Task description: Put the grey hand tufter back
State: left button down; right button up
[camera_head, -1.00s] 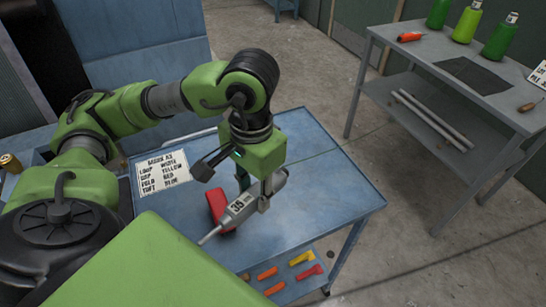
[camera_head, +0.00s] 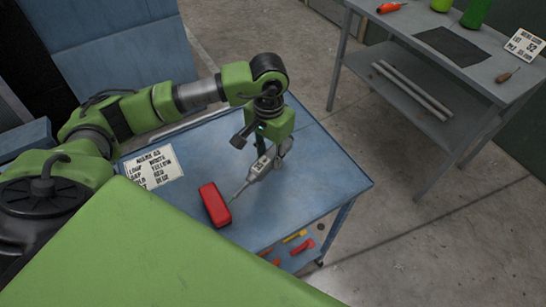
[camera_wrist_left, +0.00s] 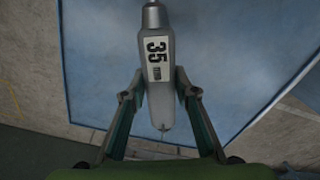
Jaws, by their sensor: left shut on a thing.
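The grey hand tufter (camera_head: 255,172), with a white "35" label and a thin tip, is held by my left gripper (camera_head: 276,160) over the blue table. Its tip points down-left toward a red block (camera_head: 214,205) in the head view. In the left wrist view the tufter's grey body (camera_wrist_left: 156,85) stands between the two fingers of the left gripper (camera_wrist_left: 158,98), which is shut on it. Whether the tufter touches the table I cannot tell. My right gripper is not in view.
The blue table (camera_head: 310,183) has free room right of the tufter. A lettered white card (camera_head: 152,166) lies at its left. Orange, yellow and red items (camera_head: 303,245) sit on a lower shelf. A grey bench (camera_head: 415,45) with bottles stands at the back right.

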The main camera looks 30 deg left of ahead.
pick_arm(q)
jog(key=shift+w+f, duration=0.6)
jog(key=shift+w+f+p, duration=0.25)
jog(key=shift+f+p, duration=0.05)
jog(key=shift+f, duration=0.05)
notch_tip(320, 180, down, 2)
jog(key=shift+f+p, duration=0.2)
jog(key=shift+p, duration=0.15)
jog(key=shift+f, duration=0.4)
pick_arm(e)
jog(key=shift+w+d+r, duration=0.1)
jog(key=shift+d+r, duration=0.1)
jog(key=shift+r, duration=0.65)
pick_arm(q)
jog(key=shift+f, duration=0.15)
jog(key=c, duration=1.6)
grip_release()
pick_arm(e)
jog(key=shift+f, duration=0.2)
